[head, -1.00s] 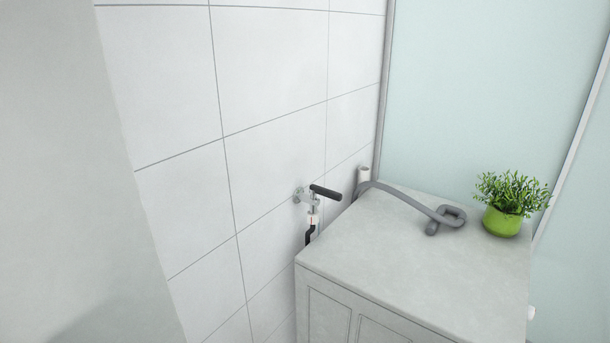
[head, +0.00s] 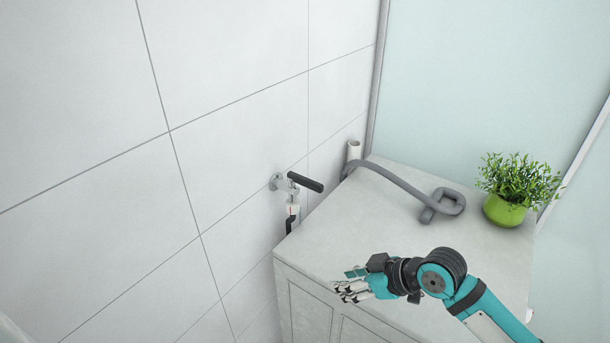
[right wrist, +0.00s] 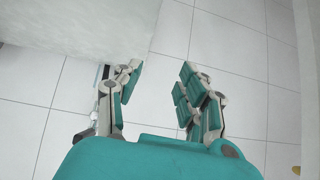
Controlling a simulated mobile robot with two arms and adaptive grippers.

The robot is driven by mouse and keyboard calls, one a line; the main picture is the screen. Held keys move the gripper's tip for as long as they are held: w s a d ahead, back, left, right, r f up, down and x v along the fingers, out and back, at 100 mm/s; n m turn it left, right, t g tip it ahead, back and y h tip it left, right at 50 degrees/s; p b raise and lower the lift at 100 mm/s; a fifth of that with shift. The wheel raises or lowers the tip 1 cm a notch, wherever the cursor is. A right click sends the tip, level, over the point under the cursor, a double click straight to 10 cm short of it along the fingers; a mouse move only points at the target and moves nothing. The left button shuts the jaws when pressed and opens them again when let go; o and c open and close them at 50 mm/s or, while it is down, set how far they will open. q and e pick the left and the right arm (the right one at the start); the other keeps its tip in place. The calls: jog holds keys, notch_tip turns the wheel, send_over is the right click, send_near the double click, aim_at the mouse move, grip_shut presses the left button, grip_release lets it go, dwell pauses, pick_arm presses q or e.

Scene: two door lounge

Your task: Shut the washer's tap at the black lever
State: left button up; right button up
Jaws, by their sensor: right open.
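The washer's tap (head: 278,182) sticks out from the tiled wall, left of the cabinet. Its black lever (head: 305,182) points out from the wall, to the right and slightly down. Below the tap is a white fitting with a red mark and a black hose (head: 290,225). My right gripper (head: 345,287) is in front of and below the lever, near the cabinet's front edge, apart from the tap. In the right wrist view its fingers (right wrist: 160,90) are spread with nothing between them. The tap does not show clearly there. My left gripper is not in view.
A pale cabinet (head: 390,222) stands against the wall. On its top lie a grey drain hose (head: 400,183) and a green pot with a plant (head: 505,210). Tiled floor (right wrist: 150,125) shows below the right gripper.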

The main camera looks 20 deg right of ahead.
jog(key=w+d+r+t, duration=0.1)
jog(key=w+d+r, duration=0.15)
jog(key=r, duration=0.25)
jog(key=t+y, duration=0.2)
jog(key=t, duration=0.1)
send_near(309, 180)
jog(key=p+x, duration=0.4)
jog(key=x, duration=0.5)
jog(key=shift+p, duration=0.35)
jog(key=shift+w+a+f, duration=0.25)
jog(key=shift+w+a, duration=0.1)
jog(key=shift+w, duration=0.1)
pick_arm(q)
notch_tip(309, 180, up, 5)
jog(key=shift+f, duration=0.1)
pick_arm(e)
grip_shut()
